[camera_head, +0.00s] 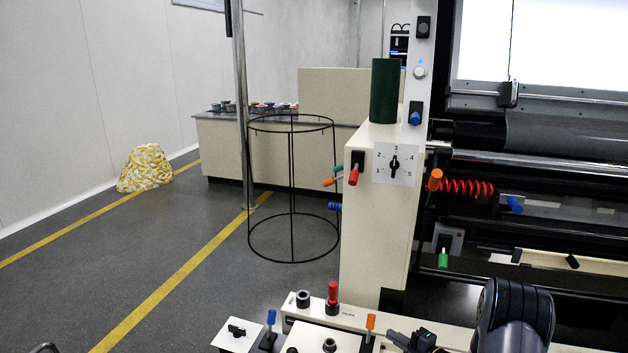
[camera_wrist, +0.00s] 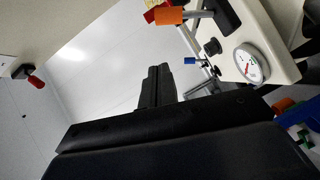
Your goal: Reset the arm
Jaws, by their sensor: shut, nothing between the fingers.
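My gripper (camera_wrist: 157,84) shows in the wrist view as two black fingers side by side, closed together with nothing between them. They point up in the picture, towards a pale wall or ceiling. The dark rounded links of my arm show at the lower right in the head view, in front of the machine's console (camera_head: 345,312). Whether the small dark part left of them is my gripper is hard to tell.
A cream column with a dial plate (camera_head: 396,164) and levers stands mid-picture. A black wire frame (camera_head: 292,190) stands on the floor beside it. In the wrist view, a round gauge (camera_wrist: 249,64), a black knob (camera_wrist: 212,46) and an orange handle (camera_wrist: 168,15) are close right of the fingers.

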